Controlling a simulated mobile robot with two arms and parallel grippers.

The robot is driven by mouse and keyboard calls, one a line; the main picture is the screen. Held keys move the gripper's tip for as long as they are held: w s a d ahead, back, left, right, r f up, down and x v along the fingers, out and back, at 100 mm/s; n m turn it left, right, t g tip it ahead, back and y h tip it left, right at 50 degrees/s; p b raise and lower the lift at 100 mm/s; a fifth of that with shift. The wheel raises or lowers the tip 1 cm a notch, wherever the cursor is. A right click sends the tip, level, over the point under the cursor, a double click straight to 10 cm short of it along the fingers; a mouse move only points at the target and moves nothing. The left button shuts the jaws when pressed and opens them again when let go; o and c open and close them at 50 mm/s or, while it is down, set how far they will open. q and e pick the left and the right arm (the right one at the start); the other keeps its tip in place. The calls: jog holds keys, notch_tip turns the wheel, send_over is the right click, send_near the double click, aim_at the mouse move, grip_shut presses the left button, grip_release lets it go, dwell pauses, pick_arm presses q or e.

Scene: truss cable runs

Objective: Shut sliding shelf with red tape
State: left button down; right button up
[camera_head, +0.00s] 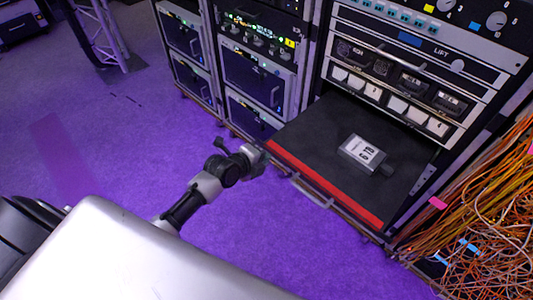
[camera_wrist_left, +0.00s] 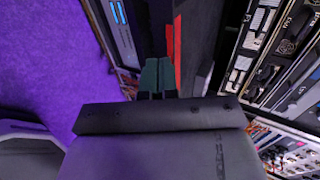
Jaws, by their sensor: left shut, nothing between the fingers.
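The sliding shelf (camera_head: 310,128) is a black board pulled out of the right-hand rack, with red tape (camera_head: 325,185) along its front edge. A small grey box with a label (camera_head: 364,151) lies on it. My left gripper (camera_head: 258,152) is at the left end of the shelf's front edge, shut and empty. In the left wrist view the dark green fingertips (camera_wrist_left: 157,76) are close beside the red tape (camera_wrist_left: 174,50). I cannot tell whether they touch the shelf. My right gripper is not in view.
Rack panels (camera_head: 395,85) with knobs and switches stand above the shelf. Other racks (camera_head: 258,75) stand to the left. A tangle of orange cables (camera_head: 490,220) hangs at the right. A metal truss (camera_head: 100,35) stands at the back left. The purple floor (camera_head: 120,150) is clear.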

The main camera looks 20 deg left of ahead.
pick_arm(q)
jog(key=shift+w+d, duration=0.25)
jog(key=shift+w, duration=0.5)
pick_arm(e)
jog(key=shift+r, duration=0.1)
pick_arm(q)
jog(key=shift+w, duration=0.15)
